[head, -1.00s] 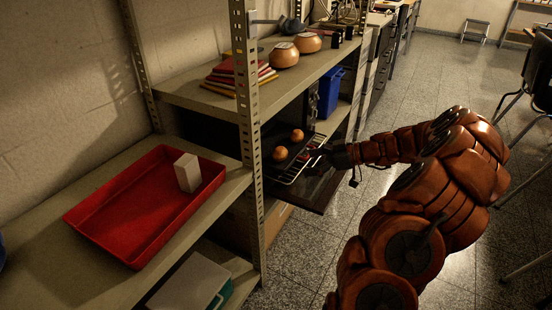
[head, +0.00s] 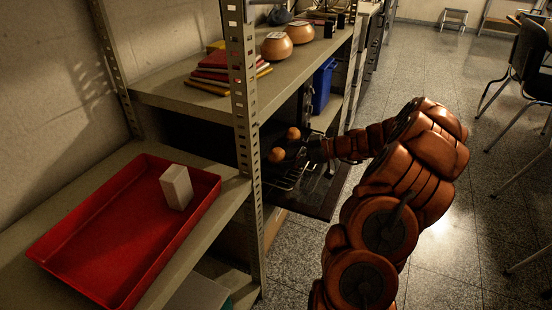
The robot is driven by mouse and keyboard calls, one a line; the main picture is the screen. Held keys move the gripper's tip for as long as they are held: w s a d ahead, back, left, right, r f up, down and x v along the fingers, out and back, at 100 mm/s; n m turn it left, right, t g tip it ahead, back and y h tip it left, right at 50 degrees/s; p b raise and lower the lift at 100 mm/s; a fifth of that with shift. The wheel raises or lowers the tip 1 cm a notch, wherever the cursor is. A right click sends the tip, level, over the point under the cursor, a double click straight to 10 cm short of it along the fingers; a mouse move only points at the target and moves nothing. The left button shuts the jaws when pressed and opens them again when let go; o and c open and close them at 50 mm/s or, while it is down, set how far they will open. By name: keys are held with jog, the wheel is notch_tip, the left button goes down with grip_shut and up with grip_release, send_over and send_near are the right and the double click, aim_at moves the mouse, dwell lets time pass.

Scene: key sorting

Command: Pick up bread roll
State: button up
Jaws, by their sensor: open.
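Two round brown bread rolls show in the head view, one farther back (head: 293,133) and one nearer (head: 277,154). They are on a dark surface at the opening of an oven-like compartment in the shelving. A wire rack (head: 291,175) shows just below them. My gripper (head: 312,151) is dark and small at the end of my arm, just right of the rolls. It is open. Its fingers are hard to make out against the dark background, and I cannot tell whether they touch anything.
An open dark door (head: 318,200) juts out below my gripper. A metal shelf post (head: 244,110) stands left of the rolls. A red tray (head: 110,225) holding a white block (head: 177,187) is at left. A blue bin (head: 323,84) stands behind.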

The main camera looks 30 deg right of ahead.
jog(key=shift+x, duration=1.3)
jog(key=shift+c, duration=0.2)
jog(key=c, duration=1.2)
